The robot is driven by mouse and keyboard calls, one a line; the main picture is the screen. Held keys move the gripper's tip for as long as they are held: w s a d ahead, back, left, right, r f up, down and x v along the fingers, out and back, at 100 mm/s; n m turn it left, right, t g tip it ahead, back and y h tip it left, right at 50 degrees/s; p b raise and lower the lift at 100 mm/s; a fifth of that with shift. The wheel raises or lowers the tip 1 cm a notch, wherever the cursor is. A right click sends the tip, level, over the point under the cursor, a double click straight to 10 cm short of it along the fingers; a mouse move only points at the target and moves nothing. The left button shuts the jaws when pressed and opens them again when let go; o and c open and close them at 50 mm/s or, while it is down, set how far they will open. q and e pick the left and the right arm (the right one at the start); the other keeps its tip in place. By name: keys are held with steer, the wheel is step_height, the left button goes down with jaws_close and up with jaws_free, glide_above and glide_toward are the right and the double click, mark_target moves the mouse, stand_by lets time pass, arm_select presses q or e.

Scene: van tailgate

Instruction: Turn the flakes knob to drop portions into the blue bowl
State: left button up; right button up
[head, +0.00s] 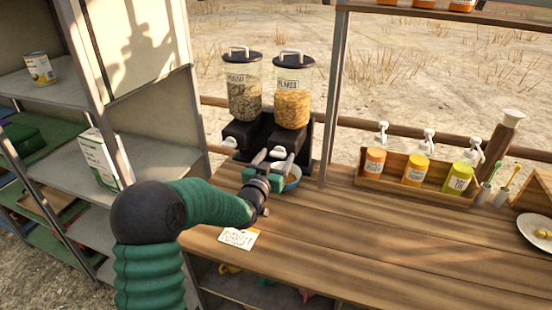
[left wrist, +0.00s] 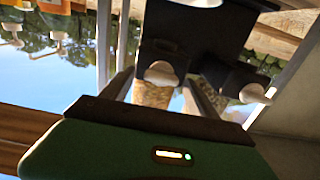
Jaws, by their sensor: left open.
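The flakes dispenser (head: 292,106), with orange-yellow flakes and a black lid, stands on a black stand at the back of the wooden counter. Its white knob (head: 279,152) faces me and also shows in the left wrist view (left wrist: 161,73). The blue bowl (head: 294,178) is below the dispenser, partly hidden by my left gripper (head: 270,164). My left gripper is open and empty, with its fingers pointing toward the flakes knob. In the left wrist view the knob appears between the fingers; I cannot tell whether they touch it. My right gripper is not in view.
A second dispenser (head: 243,92) with brown contents stands left of the flakes, with its own white knob (head: 231,142). A wooden caddy (head: 395,182) holds pump bottles. A card (head: 238,238) lies at the front; the counter's middle is clear.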

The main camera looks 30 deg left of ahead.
arm_select(q)
steer(key=shift+a, duration=0.1)
steer(key=c, duration=1.4)
steer(key=shift+o, duration=0.2)
steer(key=shift+d+f+m+b, duration=0.1)
steer(key=shift+f+m+b, duration=0.1)
steer(key=shift+m+b, duration=2.65)
steer(key=shift+d+f+m+b, duration=0.1)
steer(key=shift+f+m+b, duration=0.05)
steer(key=shift+m+b, duration=2.7)
steer(key=shift+d+f+m+b, duration=0.1)
steer(key=shift+f+m+b, duration=0.1)
steer(key=shift+m+b, duration=2.65)
steer(key=shift+m+p, duration=0.35)
steer(key=shift+m, duration=0.1)
